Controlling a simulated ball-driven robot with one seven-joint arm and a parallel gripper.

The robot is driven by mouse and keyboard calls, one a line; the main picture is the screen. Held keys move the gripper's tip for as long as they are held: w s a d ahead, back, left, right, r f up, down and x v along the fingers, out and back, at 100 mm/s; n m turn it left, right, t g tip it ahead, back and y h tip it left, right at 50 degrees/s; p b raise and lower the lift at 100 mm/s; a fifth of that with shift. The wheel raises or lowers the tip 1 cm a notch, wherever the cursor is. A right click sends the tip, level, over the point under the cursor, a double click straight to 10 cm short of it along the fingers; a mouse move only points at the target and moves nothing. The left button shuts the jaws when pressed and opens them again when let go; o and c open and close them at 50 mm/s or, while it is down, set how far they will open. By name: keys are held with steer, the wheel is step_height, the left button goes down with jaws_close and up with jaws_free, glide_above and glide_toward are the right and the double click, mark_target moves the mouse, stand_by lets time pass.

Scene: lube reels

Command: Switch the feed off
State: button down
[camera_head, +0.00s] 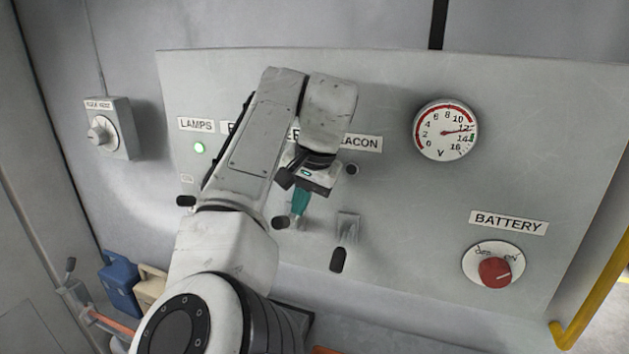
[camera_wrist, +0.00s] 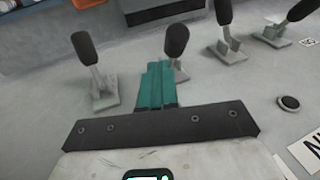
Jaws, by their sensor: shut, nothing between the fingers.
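A row of black-handled toggle levers sits on the grey panel (camera_head: 400,230). My gripper (camera_head: 298,214) points down the panel, its teal fingers shut and empty; they also show in the wrist view (camera_wrist: 158,72). The fingertips are close beside a lever (camera_head: 280,222), which appears to be the feed's; in the wrist view its handle (camera_wrist: 176,42) stands just right of the fingertips. I cannot tell whether they touch. My arm hides most of the feed label, and the feed's indicator lamp is not visible.
Neighbouring levers stand close: the beacon lever (camera_head: 338,260) on the right and the lamps lever (camera_head: 186,201) on the left. A voltmeter (camera_head: 446,131) and a red battery knob (camera_head: 494,272) are further right.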

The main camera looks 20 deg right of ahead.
steer(key=shift+w+a+f, duration=0.3)
steer(key=shift+a+f, duration=0.1)
steer(key=shift+a, duration=0.15)
steer(key=shift+f, duration=0.1)
steer(key=shift+s+f, duration=0.1)
steer(key=shift+s+a+t+h+b, duration=0.1)
steer(key=shift+a+t+h+b, duration=0.05)
steer(key=shift+t+h+b, duration=0.3)
steer(key=shift+f+t+b, duration=0.1)
steer(key=shift+t+b, duration=0.15)
steer(key=shift+b, duration=0.15)
